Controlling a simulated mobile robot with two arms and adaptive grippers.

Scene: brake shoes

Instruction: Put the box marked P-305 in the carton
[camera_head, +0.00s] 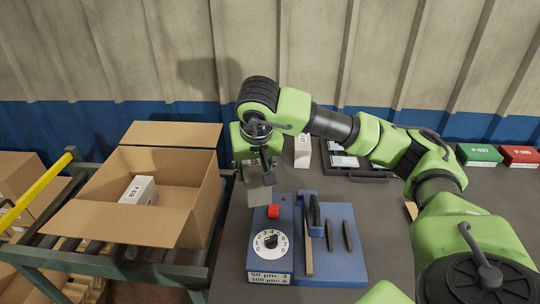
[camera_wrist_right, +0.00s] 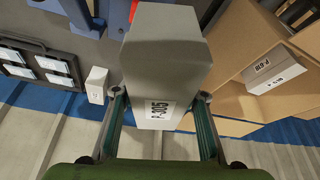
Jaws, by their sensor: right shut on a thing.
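The grey box marked P-305 (camera_wrist_right: 165,55) is held in my right gripper (camera_wrist_right: 160,96), with a finger on each side of it and its label readable in the wrist view. In the head view the box (camera_head: 259,195) hangs below the gripper, above the table's left edge, just right of the carton and behind the blue dial unit. The open cardboard carton (camera_head: 193,184) stands on the left with its flaps spread. A white labelled box (camera_head: 139,190) lies inside it. The carton (camera_wrist_right: 226,83) also shows at the right of the wrist view. My left gripper is not seen.
A blue unit with a numbered dial (camera_head: 270,243) and red button, and a blue tool holder (camera_head: 340,267), stand on the table. A white box (camera_head: 302,151), a black tray (camera_head: 360,174), a green box (camera_head: 478,154) and a red box (camera_head: 519,156) are behind.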

